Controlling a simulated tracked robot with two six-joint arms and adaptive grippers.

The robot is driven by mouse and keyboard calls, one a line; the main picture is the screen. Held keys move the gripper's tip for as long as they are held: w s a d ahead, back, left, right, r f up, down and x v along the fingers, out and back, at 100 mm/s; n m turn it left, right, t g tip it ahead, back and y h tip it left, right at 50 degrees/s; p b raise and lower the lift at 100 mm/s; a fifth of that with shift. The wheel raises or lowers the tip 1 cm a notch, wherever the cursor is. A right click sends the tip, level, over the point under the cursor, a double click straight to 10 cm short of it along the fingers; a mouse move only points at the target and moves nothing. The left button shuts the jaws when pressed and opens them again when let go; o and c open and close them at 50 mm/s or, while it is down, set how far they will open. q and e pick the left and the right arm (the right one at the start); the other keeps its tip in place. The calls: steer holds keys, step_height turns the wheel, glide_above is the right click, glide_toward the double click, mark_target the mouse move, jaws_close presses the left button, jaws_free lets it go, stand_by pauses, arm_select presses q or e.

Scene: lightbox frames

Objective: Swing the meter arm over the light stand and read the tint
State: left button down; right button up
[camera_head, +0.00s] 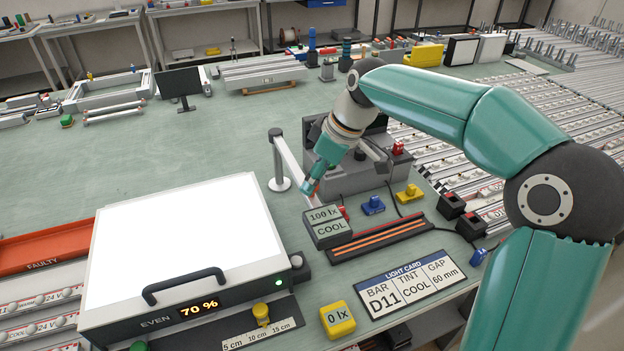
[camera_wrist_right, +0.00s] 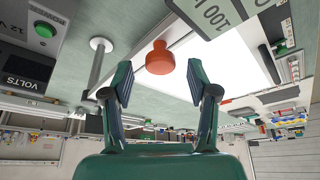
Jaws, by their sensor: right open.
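The meter arm (camera_head: 290,160) is a pale bar on a grey post with a round base. At its near end sits the grey meter (camera_head: 328,228), reading "100 lx" and "COOL"; it also shows in the wrist view (camera_wrist_right: 215,14). An orange-red knob (camera_wrist_right: 160,57) is on the arm. My right gripper (camera_head: 313,187) is open, its fingers (camera_wrist_right: 160,88) on either side of the knob with gaps showing. A low dark stand with orange strips (camera_head: 380,238) lies just right of the meter; I cannot tell if it is the light stand. My left gripper is out of view.
A bright white lightbox (camera_head: 185,240) showing "70 %" stands at left. The light card (camera_head: 410,283) reads D11, COOL, 60 mm. A yellow "0 lx" block (camera_head: 337,319) lies at the front. A grey machine (camera_head: 350,180) stands behind the meter.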

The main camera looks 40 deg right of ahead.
steer(key=shift+w+a+f, duration=0.15)
steer(key=shift+w+f, duration=0.05)
steer(key=shift+f, duration=0.45)
